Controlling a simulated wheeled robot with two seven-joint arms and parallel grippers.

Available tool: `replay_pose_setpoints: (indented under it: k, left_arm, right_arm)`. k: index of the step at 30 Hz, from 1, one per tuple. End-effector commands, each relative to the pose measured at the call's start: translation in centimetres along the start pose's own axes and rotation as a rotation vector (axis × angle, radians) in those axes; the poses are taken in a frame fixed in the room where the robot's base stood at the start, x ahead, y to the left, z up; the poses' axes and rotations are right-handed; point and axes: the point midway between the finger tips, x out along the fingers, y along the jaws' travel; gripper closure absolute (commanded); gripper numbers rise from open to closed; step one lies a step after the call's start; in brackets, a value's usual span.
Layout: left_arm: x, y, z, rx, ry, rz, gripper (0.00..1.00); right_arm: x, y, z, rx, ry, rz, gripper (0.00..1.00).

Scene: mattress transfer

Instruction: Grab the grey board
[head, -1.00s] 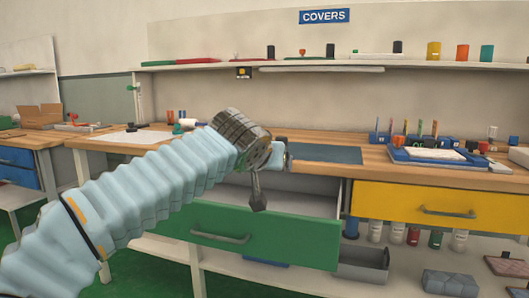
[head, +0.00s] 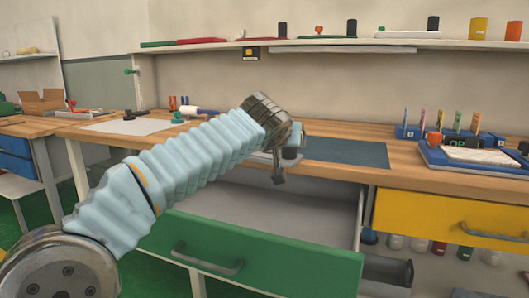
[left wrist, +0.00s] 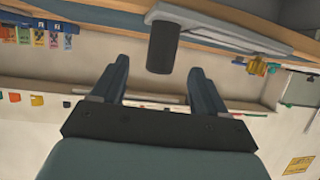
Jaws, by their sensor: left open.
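In the left wrist view, a light grey board (left wrist: 225,32) lies at the top on the wooden table, with a dark upright cylinder (left wrist: 163,50) at its near side. In the head view, a small pale part of the board (head: 262,157) shows behind my left gripper (head: 283,167). The gripper is open and empty at the table's front edge, above the open drawer. In the left wrist view, its two fingers (left wrist: 158,72) lie either side of the cylinder, with gaps visible. Depth between fingers and cylinder is unclear. My right gripper is out of view.
A flat blue-grey mat (head: 345,151) lies right of the gripper. The green drawer (head: 255,255) is pulled out below; the yellow drawer (head: 450,218) is shut. A blue tray (head: 465,163) stands at the right. A shelf (head: 400,44) with several items runs above the table.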

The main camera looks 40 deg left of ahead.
Motion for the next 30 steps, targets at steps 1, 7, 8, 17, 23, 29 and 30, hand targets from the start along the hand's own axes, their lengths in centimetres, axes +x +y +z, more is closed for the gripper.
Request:
replay_pose_setpoints:
  k: [1, 7, 8, 17, 23, 29, 30]
  left_arm:
    - [0.7, 0.0, 0.0, -0.001, -0.001, 0.001, 0.26]
    - [2.4, -0.1, 0.1, -0.001, -0.001, -0.001, 0.26]
    - [2.8, -0.2, 0.1, -0.001, -0.003, -0.001, 0.26]
    - [6.6, -0.3, 0.2, -0.001, 0.000, 0.001, 0.26]
    - [6.6, -0.3, 0.2, -0.001, 0.001, 0.000, 0.26]
    - [6.6, -0.3, 0.2, -0.001, 0.001, 0.000, 0.55]
    - [6.6, -0.3, 0.2, -0.001, 0.001, 0.000, 0.62]
  right_arm:
    - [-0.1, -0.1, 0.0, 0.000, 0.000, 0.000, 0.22]
    - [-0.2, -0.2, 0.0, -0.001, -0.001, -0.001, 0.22]
    - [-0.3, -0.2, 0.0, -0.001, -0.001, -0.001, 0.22]
    - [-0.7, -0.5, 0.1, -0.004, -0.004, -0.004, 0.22]
    - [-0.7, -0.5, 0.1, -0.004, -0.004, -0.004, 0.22]
    - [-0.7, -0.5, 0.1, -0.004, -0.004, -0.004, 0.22]
    - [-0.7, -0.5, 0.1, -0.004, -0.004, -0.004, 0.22]
